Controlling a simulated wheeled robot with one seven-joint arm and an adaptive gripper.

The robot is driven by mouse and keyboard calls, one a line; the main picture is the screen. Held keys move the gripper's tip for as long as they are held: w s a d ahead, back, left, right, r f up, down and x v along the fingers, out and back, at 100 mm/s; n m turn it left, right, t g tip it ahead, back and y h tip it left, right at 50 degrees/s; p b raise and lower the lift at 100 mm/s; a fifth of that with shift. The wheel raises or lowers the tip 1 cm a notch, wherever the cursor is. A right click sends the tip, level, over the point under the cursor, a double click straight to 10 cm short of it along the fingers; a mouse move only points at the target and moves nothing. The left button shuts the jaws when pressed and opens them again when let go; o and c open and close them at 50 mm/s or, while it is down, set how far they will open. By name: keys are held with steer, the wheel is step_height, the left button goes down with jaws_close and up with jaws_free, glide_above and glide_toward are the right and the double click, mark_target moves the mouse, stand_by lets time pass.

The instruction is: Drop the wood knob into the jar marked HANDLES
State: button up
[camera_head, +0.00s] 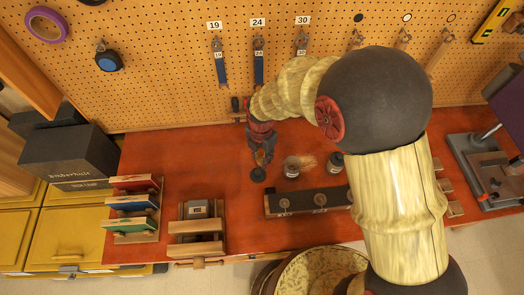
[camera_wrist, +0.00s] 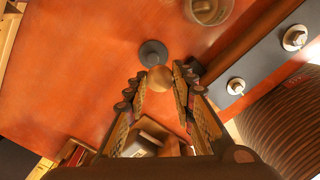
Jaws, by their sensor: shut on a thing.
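The wood knob (camera_wrist: 159,78) is a small round tan piece between my fingertips in the wrist view. My gripper (camera_wrist: 158,85) is shut on it, with the fingers on either side. In the head view my gripper (camera_head: 262,157) points down over the red-brown table, left of two small jars. The near jar (camera_head: 291,167) shows clear walls and tan contents in the wrist view (camera_wrist: 207,10). The other jar (camera_head: 336,160) stands to its right, partly beside my arm. I cannot read HANDLES on either jar.
A dark round disc (camera_wrist: 153,53) lies beyond the knob. The table's back left is clear.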

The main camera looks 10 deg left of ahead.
steer(key=shift+s+r, duration=0.15)
steer(key=shift+s, duration=0.2)
steer(key=w+d+r+p, duration=0.2)
steer(key=d+r, duration=0.1)
steer(key=d, duration=0.4)
steer(key=w+d+r+p, duration=0.2)
steer(key=w+d+r, duration=0.1)
steer(key=d, duration=0.3)
step_height(320, 180, down, 6)
steer(key=b, duration=0.3)
steer(key=shift+s+d+f, duration=0.15)
steer(key=shift+s+d, duration=0.05)
steer(key=o, duration=0.8)
steer(key=shift+o, duration=0.4)
